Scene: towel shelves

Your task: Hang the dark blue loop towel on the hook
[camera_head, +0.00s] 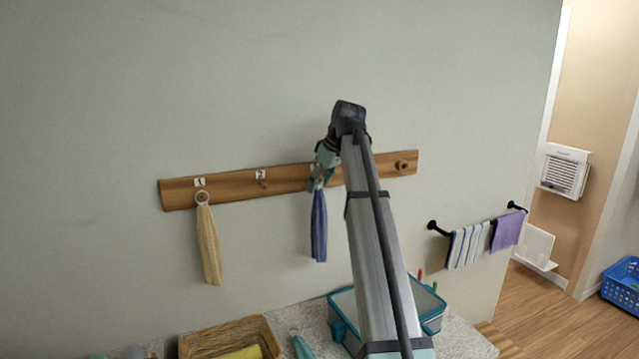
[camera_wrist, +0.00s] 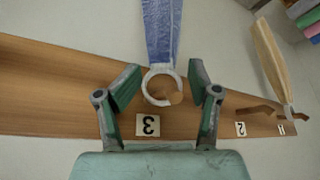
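The dark blue loop towel (camera_head: 319,226) hangs straight down against the wall below the wooden hook board (camera_head: 232,190). In the wrist view, which is upside down, its white ring (camera_wrist: 149,92) is around a round wooden peg end (camera_wrist: 175,98) beside the label 3 (camera_wrist: 148,124). The blue cloth (camera_wrist: 160,32) runs from the ring away from the board. My gripper (camera_wrist: 162,76) is open, with one green finger on each side of the ring and a visible gap to it. In the head view my gripper (camera_head: 319,172) is at the board above the towel and partly covers hook 3.
A yellow towel (camera_head: 209,245) hangs by its ring at label 1. Hook 2 (camera_head: 262,184) is empty. A knob (camera_head: 402,165) is at the board's right end. Below stand a wicker basket (camera_head: 213,337) and a teal-rimmed box (camera_head: 341,305). A black rail holds striped and purple (camera_head: 507,231) towels.

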